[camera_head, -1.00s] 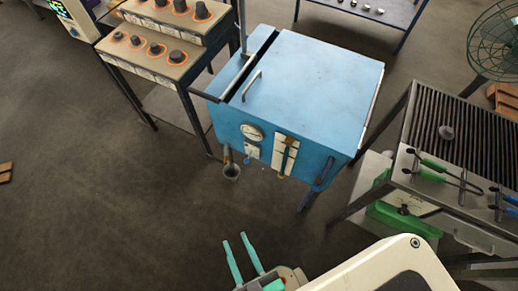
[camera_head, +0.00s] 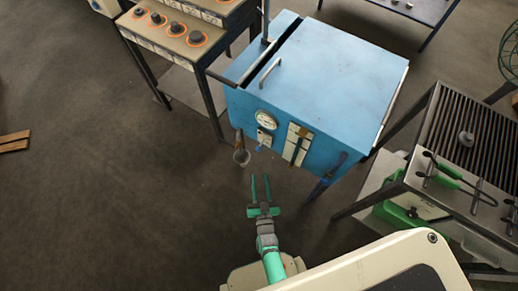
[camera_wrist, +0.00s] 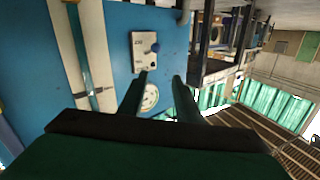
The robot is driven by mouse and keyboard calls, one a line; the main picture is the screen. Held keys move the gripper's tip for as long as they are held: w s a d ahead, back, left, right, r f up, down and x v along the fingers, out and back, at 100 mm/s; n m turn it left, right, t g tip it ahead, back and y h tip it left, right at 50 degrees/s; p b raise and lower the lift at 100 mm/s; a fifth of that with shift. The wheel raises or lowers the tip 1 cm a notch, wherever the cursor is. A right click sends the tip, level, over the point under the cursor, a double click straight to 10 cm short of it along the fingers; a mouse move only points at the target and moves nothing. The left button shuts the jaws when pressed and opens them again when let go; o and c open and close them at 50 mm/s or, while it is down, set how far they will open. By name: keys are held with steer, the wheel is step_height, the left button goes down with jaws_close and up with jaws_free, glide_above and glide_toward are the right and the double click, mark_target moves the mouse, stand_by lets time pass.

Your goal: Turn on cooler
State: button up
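The cooler (camera_head: 335,70) is a blue box with a handle on its lid and a round gauge (camera_head: 267,121) on its front. Below the gauge is a small white switch plate (camera_head: 266,138) with a blue knob (camera_head: 259,148). In the wrist view, upside down, the switch plate (camera_wrist: 142,62) with its knob (camera_wrist: 155,47) lies ahead, and the gauge (camera_wrist: 150,97) shows between the fingers. My green gripper (camera_head: 261,182) points at the cooler front, a little short of it. In the wrist view its fingers (camera_wrist: 161,80) stand apart with nothing between them.
A pipe with a cup-like end (camera_head: 241,157) sticks out of the cooler front, left of the switch. A white panel with a vertical bar (camera_head: 298,144) is to its right. A table with dark knobs (camera_head: 185,45) stands left, a slatted table (camera_head: 470,150) right.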

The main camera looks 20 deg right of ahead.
steer(key=m+h, duration=0.2)
glide_toward(259, 149)
steer(key=f, duration=0.1)
steer(key=x, duration=1)
steer(key=shift+w+a+f, duration=0.1)
steer(key=shift+a, duration=0.05)
steer(key=shift+w+d, duration=0.15)
steer(key=shift+d, duration=0.1)
steer(key=shift+c, duration=0.3)
steer(key=shift+a, duration=0.15)
steer(key=c, duration=0.7)
